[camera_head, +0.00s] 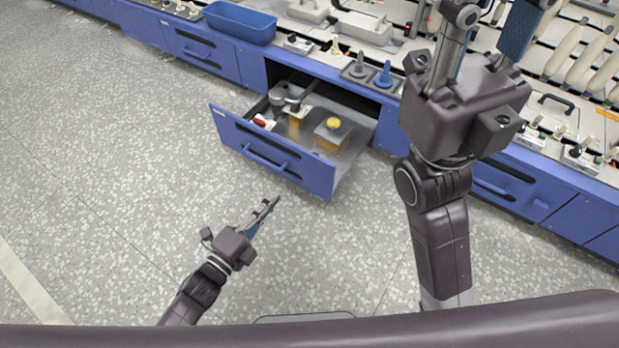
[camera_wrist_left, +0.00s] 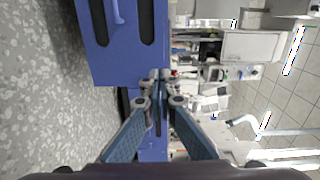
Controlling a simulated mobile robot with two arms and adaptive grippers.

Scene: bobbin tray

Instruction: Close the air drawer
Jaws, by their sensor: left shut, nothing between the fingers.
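The blue drawer (camera_head: 262,158) stands pulled open from the blue cabinet in the head view. It holds a yellow-capped container (camera_head: 333,124), an amber item, a red item and dark tools. My left gripper (camera_head: 270,206) is in front of the drawer's face, apart from it, with its fingertips together and nothing between them. In the left wrist view, a blue panel with a handle and dark slots (camera_wrist_left: 125,40) is ahead, and the gripper's fingertips (camera_wrist_left: 160,78) show below its edge. My right arm (camera_head: 465,100) rises at the right; its fingertips are beyond the top of the frame.
A row of blue cabinets runs across the back, with a worktop above. A blue bin (camera_head: 240,22) and small trays (camera_head: 372,75) with grey and blue pieces stand on it. The speckled floor (camera_head: 110,130) left of and before the drawer is clear.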

